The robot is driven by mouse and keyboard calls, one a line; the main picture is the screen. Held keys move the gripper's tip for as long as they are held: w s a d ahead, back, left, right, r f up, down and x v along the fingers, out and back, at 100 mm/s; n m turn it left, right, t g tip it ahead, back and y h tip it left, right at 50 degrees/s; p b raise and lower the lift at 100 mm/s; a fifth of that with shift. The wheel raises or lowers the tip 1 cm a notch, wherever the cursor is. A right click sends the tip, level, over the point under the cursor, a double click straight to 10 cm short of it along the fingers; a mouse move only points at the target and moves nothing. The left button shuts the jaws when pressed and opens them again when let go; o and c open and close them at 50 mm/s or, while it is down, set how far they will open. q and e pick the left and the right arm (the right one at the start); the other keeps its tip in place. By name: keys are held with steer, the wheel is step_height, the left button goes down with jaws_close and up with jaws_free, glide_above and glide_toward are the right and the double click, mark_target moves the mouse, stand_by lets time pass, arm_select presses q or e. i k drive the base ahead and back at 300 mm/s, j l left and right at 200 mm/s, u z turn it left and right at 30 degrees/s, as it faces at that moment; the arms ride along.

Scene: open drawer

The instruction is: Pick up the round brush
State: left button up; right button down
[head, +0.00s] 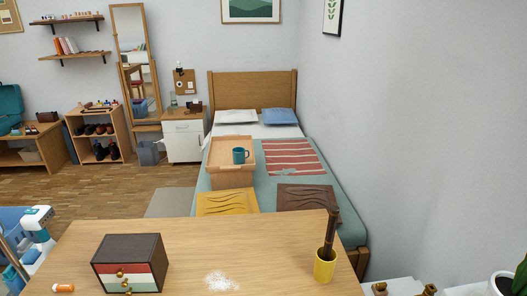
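A dark brown, long-handled thing (331,232) stands nearly upright in a yellow cup (324,268) near the right end of the wooden table (190,240). It looks like a brush, with a wider dark part at the top. Its lower end is hidden inside the cup, and I cannot tell for sure that it is the round brush. Neither of my grippers shows clearly in the head view.
A small dark chest with coloured drawers (130,263) stands at the table's left. White powder (221,281) lies mid-table; an orange-and-white container (63,288) lies front left. A white-and-teal device (36,224) is at the left edge. A bed (252,92) stands beyond.

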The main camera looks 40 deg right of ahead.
mark_target(334, 210)
steer(key=z, duration=1.7)
